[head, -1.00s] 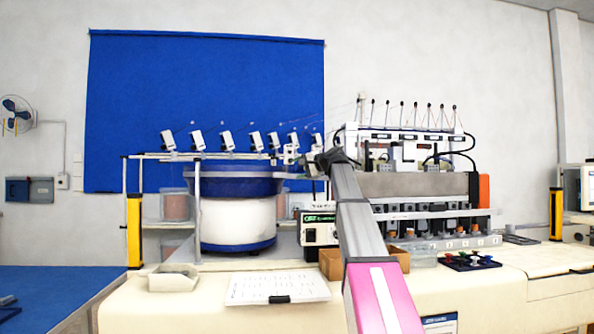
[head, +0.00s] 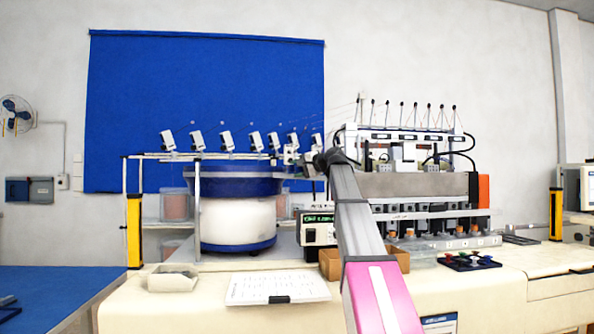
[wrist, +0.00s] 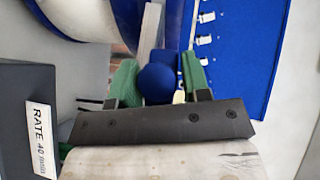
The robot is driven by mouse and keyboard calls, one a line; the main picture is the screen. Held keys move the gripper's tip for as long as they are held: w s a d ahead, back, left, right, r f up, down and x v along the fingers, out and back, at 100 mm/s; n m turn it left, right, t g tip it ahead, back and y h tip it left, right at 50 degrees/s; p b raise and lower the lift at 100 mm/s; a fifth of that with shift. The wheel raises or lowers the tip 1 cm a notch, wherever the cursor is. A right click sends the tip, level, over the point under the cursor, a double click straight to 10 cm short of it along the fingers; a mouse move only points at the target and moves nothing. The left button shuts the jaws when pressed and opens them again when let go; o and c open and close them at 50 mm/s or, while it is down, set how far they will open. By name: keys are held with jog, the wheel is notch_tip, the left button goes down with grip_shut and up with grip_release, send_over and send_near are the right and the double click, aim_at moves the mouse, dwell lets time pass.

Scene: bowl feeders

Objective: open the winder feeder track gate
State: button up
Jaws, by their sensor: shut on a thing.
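In the wrist view my gripper (wrist: 158,80) has its green fingers shut on a round blue knob (wrist: 157,84), one finger on each side. The knob appears to be the handle of the track gate; the gate itself is largely hidden behind it. A pale straight bar, perhaps the feeder track (wrist: 150,28), runs away above the knob. In the head view my gripper (head: 308,165) is small and dark at the right side of the blue and white bowl feeder (head: 238,222). The knob cannot be made out there.
The feeder controller (head: 318,228) stands below my gripper; its box with a rate label (wrist: 40,137) is close at left in the wrist view. The winder (head: 415,185) stands right of my arm. A white tray (head: 173,279) and a paper sheet (head: 262,288) lie in front.

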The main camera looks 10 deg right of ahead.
jog(key=shift+s+f, duration=0.15)
jog(key=shift+s, duration=0.45)
jog(key=shift+w, duration=0.1)
jog(key=o, duration=1.1)
jog(key=v, duration=1.1)
jog(key=shift+w, duration=0.1)
